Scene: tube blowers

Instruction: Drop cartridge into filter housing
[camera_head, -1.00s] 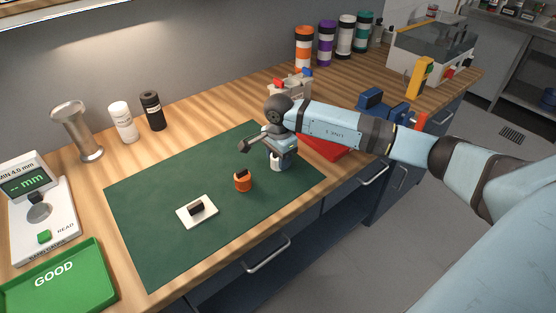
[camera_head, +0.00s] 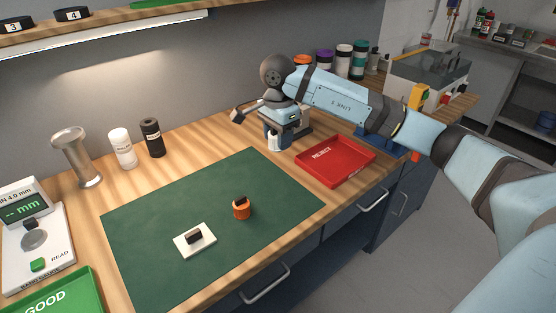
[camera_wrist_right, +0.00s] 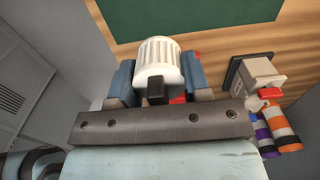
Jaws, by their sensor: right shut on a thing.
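My right gripper (camera_head: 273,143) is shut on a white ribbed cartridge (camera_wrist_right: 160,65), which sits between the two blue-grey fingers in the right wrist view. In the head view the cartridge's white end (camera_head: 274,142) shows below the gripper. The gripper hangs over the wood behind the mat, left of the red tray. A grey block-shaped fixture with a red knob (camera_wrist_right: 258,76) stands apart from the cartridge in the wrist view; in the head view the arm partly hides it. I cannot tell whether it is the filter housing. My left gripper is not in view.
A green mat (camera_head: 150,225) bears a small orange piece (camera_head: 241,209) and a white square with a dark block (camera_head: 194,240). The red REJECT tray (camera_head: 337,160) is empty. A gauge (camera_head: 35,240) and green GOOD tray (camera_head: 60,300) are at the left.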

